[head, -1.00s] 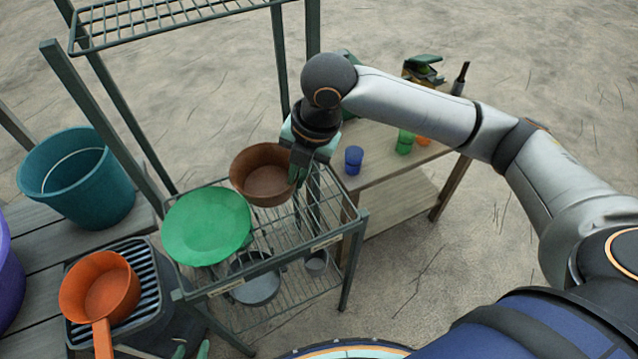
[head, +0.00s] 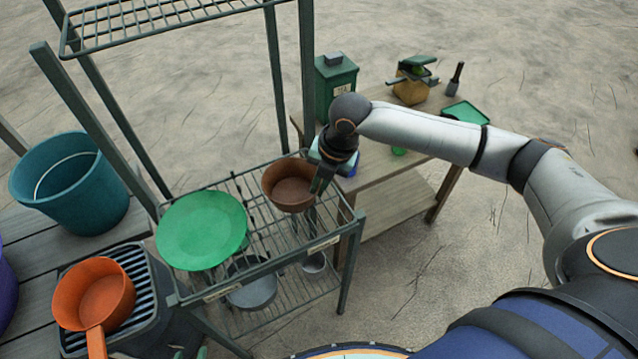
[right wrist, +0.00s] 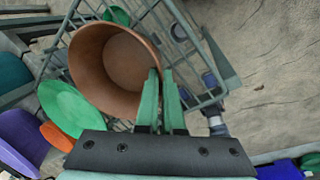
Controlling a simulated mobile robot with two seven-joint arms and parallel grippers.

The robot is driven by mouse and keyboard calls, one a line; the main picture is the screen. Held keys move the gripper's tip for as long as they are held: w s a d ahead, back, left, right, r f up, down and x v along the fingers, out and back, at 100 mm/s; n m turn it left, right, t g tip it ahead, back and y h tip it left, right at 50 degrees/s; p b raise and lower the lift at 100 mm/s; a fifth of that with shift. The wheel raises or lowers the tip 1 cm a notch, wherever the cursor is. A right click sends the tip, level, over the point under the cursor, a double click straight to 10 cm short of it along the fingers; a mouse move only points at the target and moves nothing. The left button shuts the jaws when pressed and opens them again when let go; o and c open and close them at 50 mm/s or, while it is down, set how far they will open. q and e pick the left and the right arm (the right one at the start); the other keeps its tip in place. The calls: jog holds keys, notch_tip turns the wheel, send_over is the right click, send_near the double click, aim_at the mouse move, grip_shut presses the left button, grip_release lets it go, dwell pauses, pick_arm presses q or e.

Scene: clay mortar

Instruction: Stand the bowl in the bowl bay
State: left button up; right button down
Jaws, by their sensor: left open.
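The brown bowl (head: 290,185) is upright, open side up, at the back right of the wire rack shelf (head: 262,258). My right gripper (head: 318,183) is shut on the bowl's right wall, one finger inside and one outside. The right wrist view shows the bowl (right wrist: 110,70) left of the fingers (right wrist: 160,95). I cannot tell whether the bowl's base touches the wires. A green plate (head: 202,230) is on the left part of the same shelf. Small labels are on the shelf's front rail. Only the fingertips of my left gripper (head: 190,353) show at the bottom edge, apart and empty.
A grey pan (head: 252,292) and grey cup (head: 314,264) are on the lower shelf. Rack posts rise behind the bowl. An orange pan (head: 95,292) and teal bucket (head: 70,190) stand left. A wooden table (head: 385,178) with a green canister (head: 335,85) stands behind right.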

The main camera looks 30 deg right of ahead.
jog(key=c, duration=1)
grip_release()
jog(key=shift+f, duration=0.1)
jog(key=shift+c, duration=0.2)
jog(key=p+v, duration=0.1)
jog(key=v, duration=1.1)
